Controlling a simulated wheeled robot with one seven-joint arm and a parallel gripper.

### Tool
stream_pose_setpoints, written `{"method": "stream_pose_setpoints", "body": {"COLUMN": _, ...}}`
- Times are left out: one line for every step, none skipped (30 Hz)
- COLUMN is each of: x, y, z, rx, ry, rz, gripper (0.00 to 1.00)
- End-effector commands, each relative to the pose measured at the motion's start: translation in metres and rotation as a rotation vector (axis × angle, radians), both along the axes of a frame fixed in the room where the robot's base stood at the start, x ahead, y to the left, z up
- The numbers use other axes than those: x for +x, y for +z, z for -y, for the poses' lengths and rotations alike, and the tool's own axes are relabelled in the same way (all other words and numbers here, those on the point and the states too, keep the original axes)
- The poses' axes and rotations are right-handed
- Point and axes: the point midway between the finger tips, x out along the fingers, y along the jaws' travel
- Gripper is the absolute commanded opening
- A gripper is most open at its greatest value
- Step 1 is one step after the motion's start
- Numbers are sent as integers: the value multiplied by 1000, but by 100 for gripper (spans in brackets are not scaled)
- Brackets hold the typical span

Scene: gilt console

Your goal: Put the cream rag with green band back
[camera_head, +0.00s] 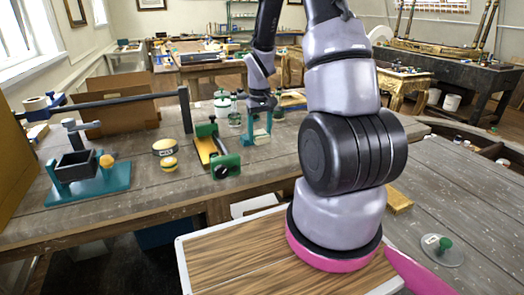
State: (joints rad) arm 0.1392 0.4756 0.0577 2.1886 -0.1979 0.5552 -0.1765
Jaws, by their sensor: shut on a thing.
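My gripper (262,108) is small and dark in the head view, pointing down over the far part of the wooden bench. It is shut on a small pale and teal-green thing (257,136) hanging just below it, which looks like the cream rag with green band. Its folds and lower edge are too small to make out. I cannot tell whether its lower edge touches the bench top. A white container with green (221,103) stands just left of the gripper.
The bench (140,205) also bears a teal vise-like tool (82,178), round tins (166,147), a green and yellow tool (215,150) and a cardboard box (120,110). A dark bar on a post (186,110) stands left of the gripper. Bare bench top lies in front of these.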

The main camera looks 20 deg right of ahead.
Motion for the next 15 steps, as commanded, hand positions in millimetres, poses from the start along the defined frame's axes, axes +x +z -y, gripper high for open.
{"method": "stream_pose_setpoints", "body": {"x": -1, "y": -8, "z": 0, "rx": 0, "ry": 1, "rz": -3, "gripper": 7}}
{"method": "stream_pose_setpoints", "body": {"x": -1, "y": -12, "z": 0, "rx": 0, "ry": 1, "rz": -2, "gripper": 7}}
{"method": "stream_pose_setpoints", "body": {"x": -1, "y": -15, "z": 0, "rx": 0, "ry": 1, "rz": -2, "gripper": 7}}
{"method": "stream_pose_setpoints", "body": {"x": 0, "y": -17, "z": 0, "rx": 0, "ry": 0, "rz": -1, "gripper": 7}}
{"method": "stream_pose_setpoints", "body": {"x": 0, "y": -18, "z": 0, "rx": 0, "ry": 0, "rz": -1, "gripper": 7}}
{"method": "stream_pose_setpoints", "body": {"x": 0, "y": -21, "z": 0, "rx": 0, "ry": 0, "rz": 0, "gripper": 7}}
{"method": "stream_pose_setpoints", "body": {"x": 0, "y": -23, "z": 0, "rx": 0, "ry": 0, "rz": 0, "gripper": 7}}
{"method": "stream_pose_setpoints", "body": {"x": -1, "y": -27, "z": 0, "rx": 0, "ry": -1, "rz": -2, "gripper": 7}}
{"method": "stream_pose_setpoints", "body": {"x": -1, "y": -32, "z": 0, "rx": 0, "ry": -1, "rz": -3, "gripper": 7}}
{"method": "stream_pose_setpoints", "body": {"x": -1, "y": -36, "z": 0, "rx": 0, "ry": 0, "rz": -2, "gripper": 7}}
{"method": "stream_pose_setpoints", "body": {"x": -1, "y": -41, "z": 0, "rx": 0, "ry": 0, "rz": -3, "gripper": 7}}
{"method": "stream_pose_setpoints", "body": {"x": -1, "y": -47, "z": 0, "rx": 0, "ry": 0, "rz": -3, "gripper": 7}}
{"method": "stream_pose_setpoints", "body": {"x": -1, "y": -51, "z": 0, "rx": 0, "ry": -1, "rz": -2, "gripper": 7}}
{"method": "stream_pose_setpoints", "body": {"x": -1, "y": -54, "z": 0, "rx": 0, "ry": -2, "rz": -2, "gripper": 7}}
{"method": "stream_pose_setpoints", "body": {"x": 0, "y": -56, "z": 0, "rx": 0, "ry": -2, "rz": -1, "gripper": 7}}
